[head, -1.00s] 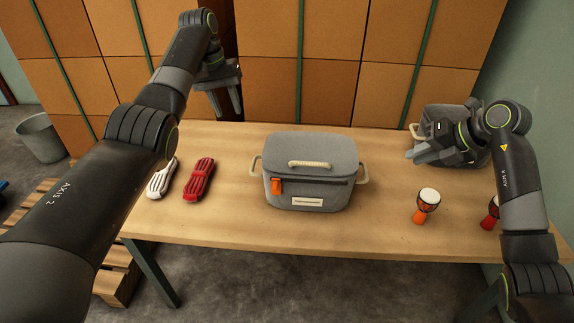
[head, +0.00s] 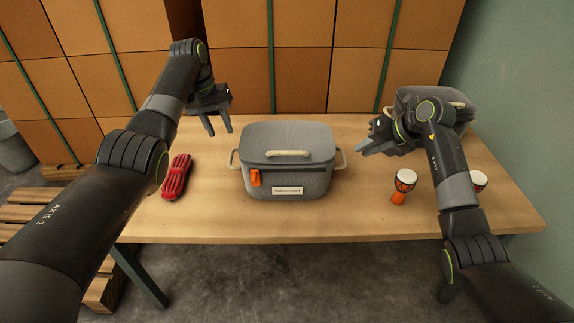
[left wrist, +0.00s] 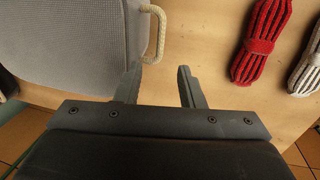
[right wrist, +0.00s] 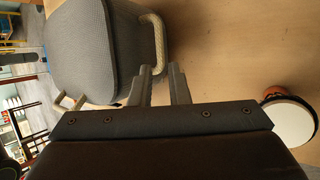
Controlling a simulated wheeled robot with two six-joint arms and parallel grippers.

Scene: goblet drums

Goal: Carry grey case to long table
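The grey case (head: 288,178) stands upright on the wooden table (head: 230,225), with an orange tag on its front and a cream rope handle at each side. My left gripper (head: 219,131) is open and empty, above and behind the left handle (head: 232,158); the left wrist view shows this handle (left wrist: 158,32) just beyond the fingertips (left wrist: 160,68). The right wrist view shows that handle (right wrist: 159,40) just ahead of the fingertips (right wrist: 160,70).
A second grey case (head: 436,98) stands at the back right, partly behind my right arm. Small drums (head: 403,187) stand at the right. A red ribbed bundle (head: 176,177) lies at the left, beside a white one (left wrist: 308,70). Stacked brown boxes (head: 300,60) rise behind the table.

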